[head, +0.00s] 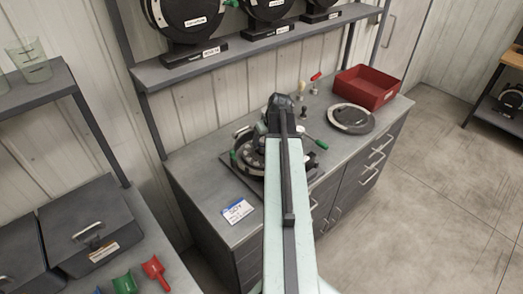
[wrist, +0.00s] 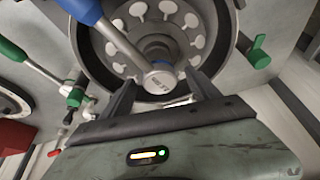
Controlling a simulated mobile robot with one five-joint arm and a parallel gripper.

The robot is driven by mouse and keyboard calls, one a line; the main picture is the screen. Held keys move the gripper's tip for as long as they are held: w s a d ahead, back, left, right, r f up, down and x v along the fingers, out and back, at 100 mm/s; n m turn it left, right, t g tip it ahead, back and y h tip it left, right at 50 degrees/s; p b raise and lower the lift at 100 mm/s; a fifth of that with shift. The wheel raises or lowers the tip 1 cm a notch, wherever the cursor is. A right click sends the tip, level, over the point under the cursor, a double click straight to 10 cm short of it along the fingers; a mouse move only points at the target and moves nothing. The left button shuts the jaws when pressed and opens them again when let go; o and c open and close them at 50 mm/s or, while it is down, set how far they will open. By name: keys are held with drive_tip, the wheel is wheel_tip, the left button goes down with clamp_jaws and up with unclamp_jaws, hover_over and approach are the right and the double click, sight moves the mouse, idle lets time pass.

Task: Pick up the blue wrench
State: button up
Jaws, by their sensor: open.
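The blue wrench (wrist: 118,42) shows in the wrist view with a blue handle at the top left and a metal shaft. Its round metal head (wrist: 160,80) lies over the hub of the seed meter (wrist: 225,25), an open round housing with a ring of pale keyhole-shaped slots. My gripper (wrist: 160,77) is open, with one dark finger on each side of the wrench head. I cannot tell whether either finger touches it. In the head view my arm reaches over the seed meter (head: 243,153) on the bench and hides much of it; the wrench is not clear there.
A green-handled tool (wrist: 40,68) lies left of the housing, and a green lever (wrist: 258,52) is on its right. The bench (head: 205,180) also holds a label card (head: 237,210), a round disc (head: 350,119) and a red tray (head: 362,90). A shelf (head: 235,47) stands behind.

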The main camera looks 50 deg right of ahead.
sight(264, 142)
drive_tip(key=b+x, duration=0.1)
drive_tip(key=x, duration=0.2)
drive_tip(key=shift+s+f+b, duration=0.1)
drive_tip(key=shift+b, duration=0.2)
clamp_jaws()
drive_tip(key=shift+r, duration=0.25)
